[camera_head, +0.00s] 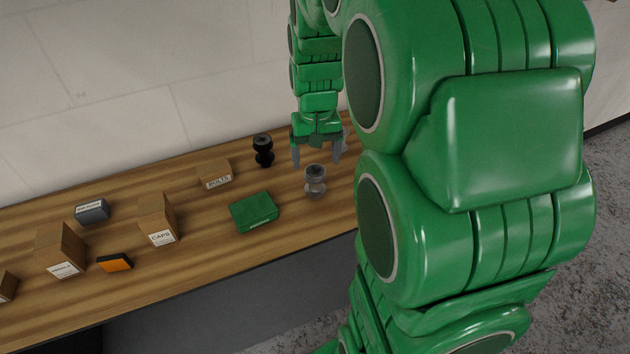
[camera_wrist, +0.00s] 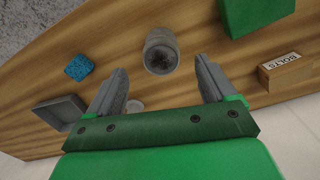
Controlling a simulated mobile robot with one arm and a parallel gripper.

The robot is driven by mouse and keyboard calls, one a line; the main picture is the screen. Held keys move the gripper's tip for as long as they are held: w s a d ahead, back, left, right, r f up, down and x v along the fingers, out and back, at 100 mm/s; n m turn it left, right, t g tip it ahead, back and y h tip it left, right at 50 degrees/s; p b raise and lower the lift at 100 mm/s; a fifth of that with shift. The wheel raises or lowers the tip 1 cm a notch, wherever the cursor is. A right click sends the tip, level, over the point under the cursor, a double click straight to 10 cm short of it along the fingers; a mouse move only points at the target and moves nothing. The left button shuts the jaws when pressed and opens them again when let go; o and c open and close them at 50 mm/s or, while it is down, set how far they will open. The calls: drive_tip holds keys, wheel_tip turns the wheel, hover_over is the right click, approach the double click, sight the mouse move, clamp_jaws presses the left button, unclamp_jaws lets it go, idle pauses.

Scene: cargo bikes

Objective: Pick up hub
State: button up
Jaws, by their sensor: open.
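A grey spool-shaped hub (camera_head: 315,182) stands upright on the wooden bench, near its front edge. In the wrist view the grey hub (camera_wrist: 160,50) is seen from above, just beyond the fingertips and centred between them. A similar black hub (camera_head: 263,151) stands further back, left of my gripper, in the head view. My gripper (camera_head: 316,158) points down, open and empty, behind the grey hub in the picture. Its two fingers also show in the wrist view (camera_wrist: 161,72), wide apart. I cannot tell its exact height above the bench.
A green case (camera_head: 254,212) lies left of the grey hub. A cardboard BOLTS box (camera_head: 214,172) and CAPS box (camera_head: 157,220) stand further left. The wrist view shows a blue block (camera_wrist: 79,67) and a grey tray (camera_wrist: 60,111). A wall runs behind the bench.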

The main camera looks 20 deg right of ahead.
sight(315, 172)
drive_tip(key=shift+w+f, duration=0.1)
drive_tip(key=shift+f, duration=3.75)
drive_tip(key=c, duration=1.3)
drive_tip(key=shift+r, duration=0.1)
